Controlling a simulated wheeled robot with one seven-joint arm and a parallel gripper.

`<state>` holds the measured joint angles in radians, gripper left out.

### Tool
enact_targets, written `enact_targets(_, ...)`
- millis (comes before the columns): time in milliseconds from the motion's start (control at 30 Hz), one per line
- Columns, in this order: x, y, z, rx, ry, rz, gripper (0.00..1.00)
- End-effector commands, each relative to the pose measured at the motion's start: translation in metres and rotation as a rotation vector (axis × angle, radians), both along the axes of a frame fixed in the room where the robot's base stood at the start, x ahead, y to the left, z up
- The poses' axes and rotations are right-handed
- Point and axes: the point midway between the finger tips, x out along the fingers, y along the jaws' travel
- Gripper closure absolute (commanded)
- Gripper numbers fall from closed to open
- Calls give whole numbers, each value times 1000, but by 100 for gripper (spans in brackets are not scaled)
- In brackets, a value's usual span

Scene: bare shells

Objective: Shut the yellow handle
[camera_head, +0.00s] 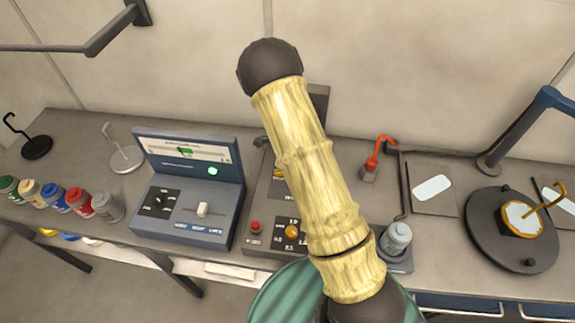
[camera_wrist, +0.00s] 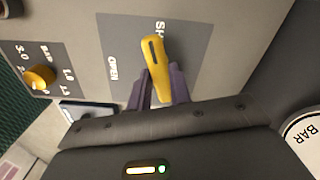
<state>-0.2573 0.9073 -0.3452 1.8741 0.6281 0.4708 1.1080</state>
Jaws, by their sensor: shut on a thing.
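The yellow handle (camera_wrist: 153,58) sits on a grey panel plate in the wrist view, with a dark slot near its far end. The word OPEN is printed to its left; lettering starting "SH" lies beside its far end, partly hidden. My gripper (camera_wrist: 159,84) has its two purple fingers on either side of the handle's near part, shut on it. In the head view my arm covers most of this panel (camera_head: 262,213) and hides my gripper.
A yellow knob (camera_wrist: 39,77) with a number scale is left of the handle; it also shows in the head view (camera_head: 291,231), near a red button (camera_head: 255,227). A white BAR gauge (camera_wrist: 304,138) is at right. A blue-grey console (camera_head: 190,221) stands left of the panel, beside several coloured jars.

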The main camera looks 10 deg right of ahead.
Motion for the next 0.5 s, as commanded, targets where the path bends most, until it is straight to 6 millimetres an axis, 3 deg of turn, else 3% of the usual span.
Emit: enact_targets(500, 2, 0, 2, 0, -5, -310, 100)
